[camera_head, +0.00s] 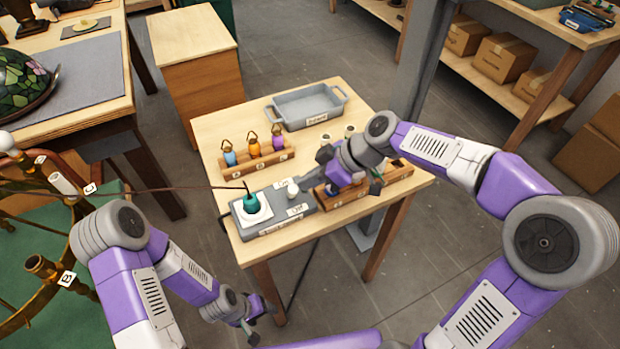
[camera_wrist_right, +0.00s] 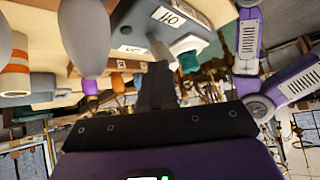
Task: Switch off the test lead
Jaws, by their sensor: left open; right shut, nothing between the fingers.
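The test lead's grey box (camera_head: 240,222) lies on the small wooden table, with a teal piece (camera_head: 250,204) on its white pad. Two white labels on its top mark the sides of a small pale switch (camera_head: 292,189). The box (camera_wrist_right: 190,20) also shows at the top of the right wrist view. My right gripper (camera_head: 307,184) is shut and empty, its tips close beside the switch. Its fingers (camera_wrist_right: 155,85) point at the box; I cannot tell whether they touch the switch. My left gripper (camera_head: 248,326) is open, low in front of the table.
Another wooden rack (camera_head: 398,174) lies under my right arm. A brown cable (camera_head: 170,189) runs left to a brass lamp frame. A workbench stands at upper left.

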